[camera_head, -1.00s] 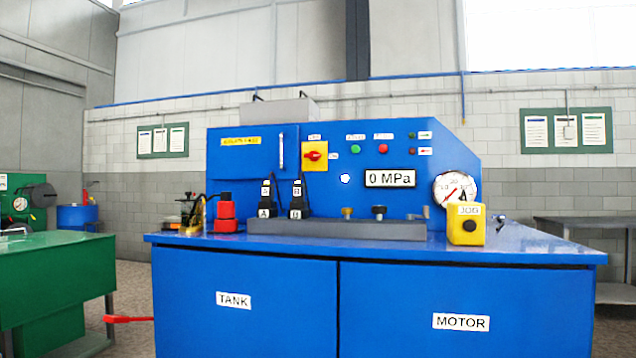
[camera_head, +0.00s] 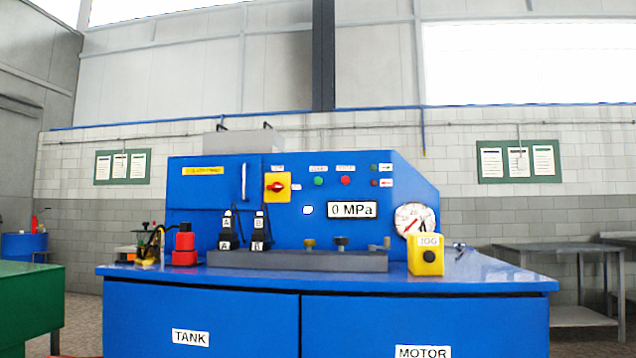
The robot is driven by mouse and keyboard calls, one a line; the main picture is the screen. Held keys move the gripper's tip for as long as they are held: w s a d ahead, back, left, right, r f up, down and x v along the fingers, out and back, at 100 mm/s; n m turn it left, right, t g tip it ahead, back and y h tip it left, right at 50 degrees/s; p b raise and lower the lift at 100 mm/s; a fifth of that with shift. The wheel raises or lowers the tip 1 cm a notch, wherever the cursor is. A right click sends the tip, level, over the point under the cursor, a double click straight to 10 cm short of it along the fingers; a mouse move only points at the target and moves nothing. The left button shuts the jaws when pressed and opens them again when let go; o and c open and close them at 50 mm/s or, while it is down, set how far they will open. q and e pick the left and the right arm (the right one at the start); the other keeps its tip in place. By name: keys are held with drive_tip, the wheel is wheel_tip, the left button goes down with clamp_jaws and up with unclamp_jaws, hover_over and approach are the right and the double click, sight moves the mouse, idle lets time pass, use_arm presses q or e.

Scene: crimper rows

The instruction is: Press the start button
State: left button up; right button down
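The blue crimper machine (camera_head: 230,330) stands in front of me, with an upright control panel at its back. A green round button (camera_head: 318,181) and a red round button (camera_head: 346,181) sit side by side on the panel, each under a small label too blurred to read. A yellow switch plate with a red rotary knob (camera_head: 277,186) is left of them. The display (camera_head: 352,209) reads 0 MPa. Neither of my grippers shows in this view.
A yellow JOG box (camera_head: 426,256) with a black button stands on the right of the blue top. Black levers (camera_head: 260,232), a red cylinder (camera_head: 185,246) and a pressure gauge (camera_head: 414,220) are also there. A green bench (camera_head: 30,300) is at left, a grey table (camera_head: 560,250) at right.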

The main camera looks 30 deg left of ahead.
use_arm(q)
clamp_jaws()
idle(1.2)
